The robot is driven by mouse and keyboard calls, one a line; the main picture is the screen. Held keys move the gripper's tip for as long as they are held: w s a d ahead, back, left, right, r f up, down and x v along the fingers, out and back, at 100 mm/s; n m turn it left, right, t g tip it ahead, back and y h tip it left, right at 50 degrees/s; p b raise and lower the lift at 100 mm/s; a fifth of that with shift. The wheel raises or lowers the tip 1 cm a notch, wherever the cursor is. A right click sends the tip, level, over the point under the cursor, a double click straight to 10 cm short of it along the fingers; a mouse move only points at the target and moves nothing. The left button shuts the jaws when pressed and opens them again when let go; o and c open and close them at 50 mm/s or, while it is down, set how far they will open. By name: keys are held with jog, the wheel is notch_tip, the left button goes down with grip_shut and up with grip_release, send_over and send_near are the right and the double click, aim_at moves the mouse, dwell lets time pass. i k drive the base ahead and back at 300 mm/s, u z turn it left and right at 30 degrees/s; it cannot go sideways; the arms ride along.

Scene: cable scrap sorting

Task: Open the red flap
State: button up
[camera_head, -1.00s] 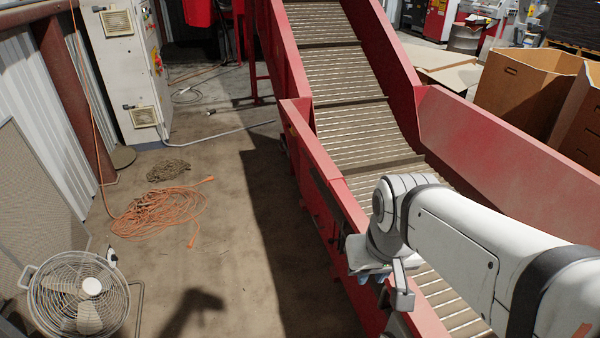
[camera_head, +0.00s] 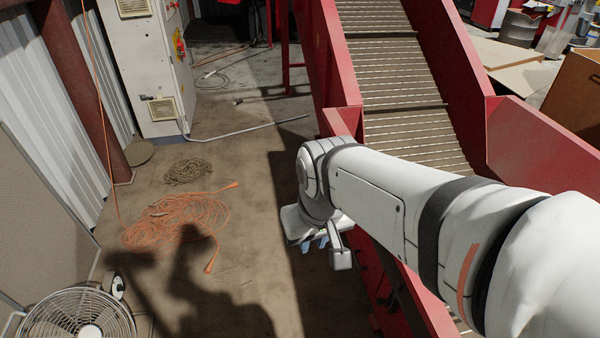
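The red conveyor (camera_head: 345,120) runs away from me with a slatted metal belt (camera_head: 405,85) between red side walls. I cannot pick out a separate red flap; the near part of the left wall is partly hidden behind my arm. My gripper (camera_head: 322,243) points down just left of that wall, above the concrete floor. Light blue parts show under its white body. Its fingertips are mostly hidden, so I cannot tell whether it is open or shut.
A coiled orange cable (camera_head: 175,222) and a tan coil (camera_head: 187,171) lie on the floor to the left. A fan (camera_head: 75,318) stands at the lower left. A pale electrical cabinet (camera_head: 140,75) stands behind.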

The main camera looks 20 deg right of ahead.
aim_at(374, 268)
jog(key=z, duration=0.1)
jog(key=i, duration=0.95)
jog(key=z, duration=0.45)
